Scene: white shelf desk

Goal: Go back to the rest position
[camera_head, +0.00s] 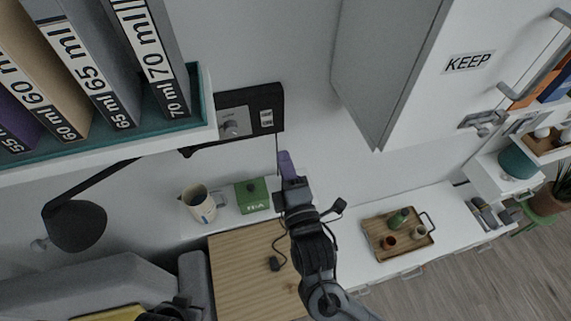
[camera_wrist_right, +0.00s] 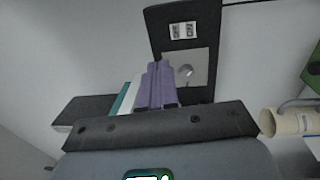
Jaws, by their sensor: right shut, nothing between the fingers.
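My right gripper (camera_head: 286,165) is raised in front of the wall in the head view, its purple fingers pointing up and away. In the right wrist view its fingers (camera_wrist_right: 157,87) are together with nothing between them. It touches nothing that I can see. A dark mechanical part at the bottom left edge of the head view may belong to my left arm; its fingers cannot be made out.
A black wall panel (camera_head: 232,97) hangs beyond the right gripper. A pitcher (camera_head: 198,204) and green tea box (camera_head: 252,195) stand below it, left. A white cabinet (camera_head: 415,75) is at upper right. A wooden tray (camera_head: 375,225) with cups and a green bottle lies right. Binders (camera_head: 150,50) fill a shelf upper left.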

